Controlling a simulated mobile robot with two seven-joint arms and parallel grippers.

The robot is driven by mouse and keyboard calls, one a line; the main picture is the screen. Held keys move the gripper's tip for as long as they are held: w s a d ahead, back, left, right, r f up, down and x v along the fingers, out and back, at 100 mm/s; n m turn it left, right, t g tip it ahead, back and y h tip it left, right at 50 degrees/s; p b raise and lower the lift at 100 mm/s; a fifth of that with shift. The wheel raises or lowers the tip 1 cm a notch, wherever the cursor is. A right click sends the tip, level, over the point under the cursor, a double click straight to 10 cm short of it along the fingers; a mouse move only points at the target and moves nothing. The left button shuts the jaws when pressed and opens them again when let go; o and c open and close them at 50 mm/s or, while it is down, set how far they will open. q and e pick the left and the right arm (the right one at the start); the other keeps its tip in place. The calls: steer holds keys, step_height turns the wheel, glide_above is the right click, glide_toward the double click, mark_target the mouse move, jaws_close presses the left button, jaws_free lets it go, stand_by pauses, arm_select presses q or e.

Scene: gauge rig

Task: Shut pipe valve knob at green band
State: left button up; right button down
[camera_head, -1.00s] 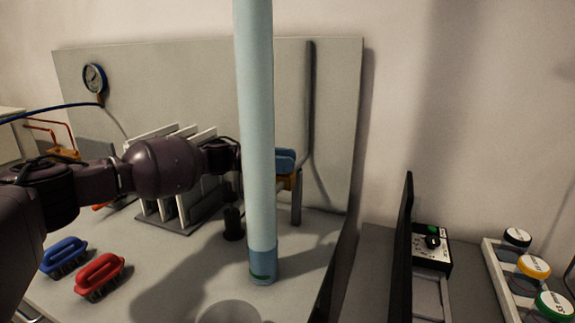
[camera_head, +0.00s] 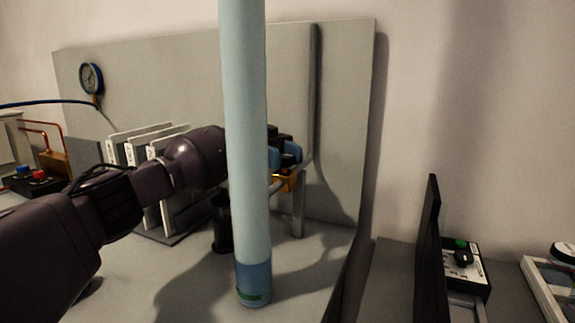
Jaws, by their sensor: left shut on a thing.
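A tall pale-blue tube (camera_head: 246,130) stands upright in front of me, with a darker blue section (camera_head: 254,274) at its bottom. A green band (camera_head: 248,295) marks the tube low down, below the top edge of the darker section. Behind the tube is the blue valve knob (camera_head: 291,153), above an orange-brown valve body (camera_head: 286,181) on a grey pipe. My left gripper (camera_head: 279,138) is shut on the knob; the tube hides much of the gripper and part of the knob. My right gripper is not in view.
A round gauge (camera_head: 91,78) hangs on the grey back panel (camera_head: 170,75). A rack of white plates (camera_head: 140,138) and a dark cylinder (camera_head: 222,230) stand left of the tube. A black upright panel (camera_head: 428,250) and a switch box (camera_head: 466,262) are at right.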

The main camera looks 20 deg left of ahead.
mark_target(284, 155)
arm_select(q)
steer(key=shift+m+g+y+b, duration=0.3)
steer(key=shift+m+g+y, duration=0.2)
steer(key=shift+g, duration=0.1)
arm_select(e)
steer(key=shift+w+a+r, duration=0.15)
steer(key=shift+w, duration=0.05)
arm_select(q)
steer(key=o, duration=0.9)
steer(key=shift+o, duration=0.2)
steer(key=shift+r, duration=0.1)
step_height(284, 155, up, 20)
steer(key=b, duration=0.3)
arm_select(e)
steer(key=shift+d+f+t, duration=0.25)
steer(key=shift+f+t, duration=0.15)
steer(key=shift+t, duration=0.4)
